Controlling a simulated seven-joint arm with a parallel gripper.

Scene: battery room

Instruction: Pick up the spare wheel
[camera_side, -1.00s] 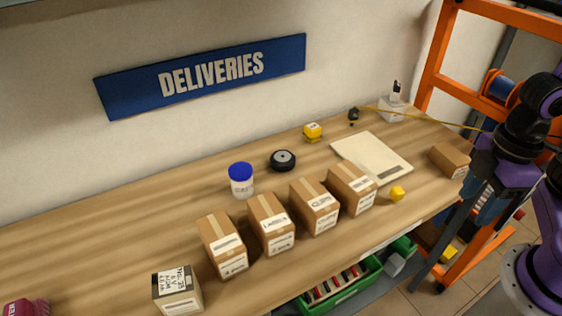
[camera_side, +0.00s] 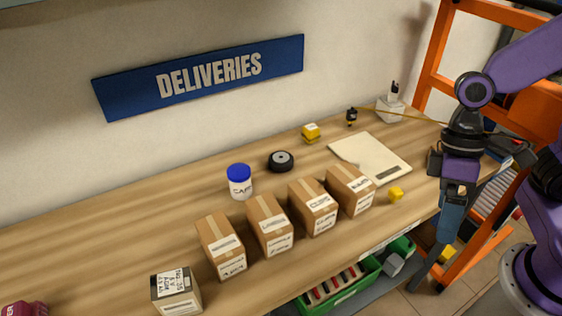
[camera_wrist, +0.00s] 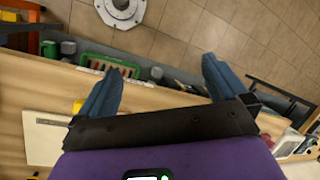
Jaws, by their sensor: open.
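The spare wheel (camera_side: 281,161), a small black wheel with a pale hub, lies on the wooden bench in the side view, between a blue-lidded white tub and a yellow block. It does not show in the wrist view. My gripper (camera_side: 452,222) is at the right end of the bench near its front edge, well to the right of the wheel, pointing down. In the wrist view its two blue fingers (camera_wrist: 162,65) are spread wide with nothing between them.
Several cardboard boxes (camera_side: 315,206) stand in a row in front of the wheel. The white tub (camera_side: 239,182) is left of it, the yellow block (camera_side: 311,133) behind right. A cream board (camera_side: 370,157) and small yellow piece (camera_side: 395,194) lie towards my gripper. An orange rack (camera_side: 434,70) rises at right.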

